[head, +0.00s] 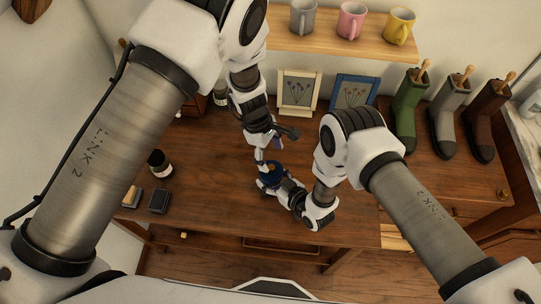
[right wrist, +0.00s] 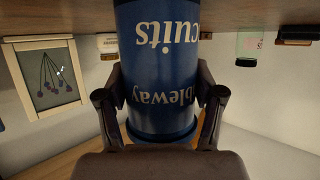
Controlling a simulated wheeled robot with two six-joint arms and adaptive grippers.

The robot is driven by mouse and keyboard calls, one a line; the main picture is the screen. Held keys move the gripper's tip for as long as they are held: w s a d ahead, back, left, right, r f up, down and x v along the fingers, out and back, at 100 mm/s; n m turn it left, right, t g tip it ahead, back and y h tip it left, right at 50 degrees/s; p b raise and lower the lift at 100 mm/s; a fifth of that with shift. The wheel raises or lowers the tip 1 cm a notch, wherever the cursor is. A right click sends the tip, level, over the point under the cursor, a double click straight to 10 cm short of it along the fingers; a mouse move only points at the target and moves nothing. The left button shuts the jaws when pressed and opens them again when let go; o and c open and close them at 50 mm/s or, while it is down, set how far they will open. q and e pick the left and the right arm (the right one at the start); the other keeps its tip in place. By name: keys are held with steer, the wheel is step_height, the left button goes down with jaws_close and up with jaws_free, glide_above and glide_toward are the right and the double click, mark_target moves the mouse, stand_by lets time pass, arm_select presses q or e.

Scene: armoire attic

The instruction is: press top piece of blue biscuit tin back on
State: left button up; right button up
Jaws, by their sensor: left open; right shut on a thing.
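The blue biscuit tin (head: 270,180) stands on the wooden table near the middle of the head view. In the right wrist view the tin (right wrist: 165,70) appears upside down, with pale lettering on its side. My right gripper (right wrist: 160,100) is shut on the tin's body, one finger on each side. It also shows in the head view (head: 276,182), low beside the tin. My left gripper (head: 270,147) is open, just above the tin's top. I cannot tell whether it touches the tin. The tin's top is partly hidden, so how the top piece sits is unclear.
A dark jar (head: 160,163) and a small dark block (head: 159,201) stand at the left. Two framed pictures, cream (head: 298,92) and blue (head: 354,92), are at the back. Boots (head: 444,130) stand at the right. A shelf (head: 330,46) carries mugs.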

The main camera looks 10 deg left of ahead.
steer(key=o, duration=1.1)
steer(key=v, duration=1.2)
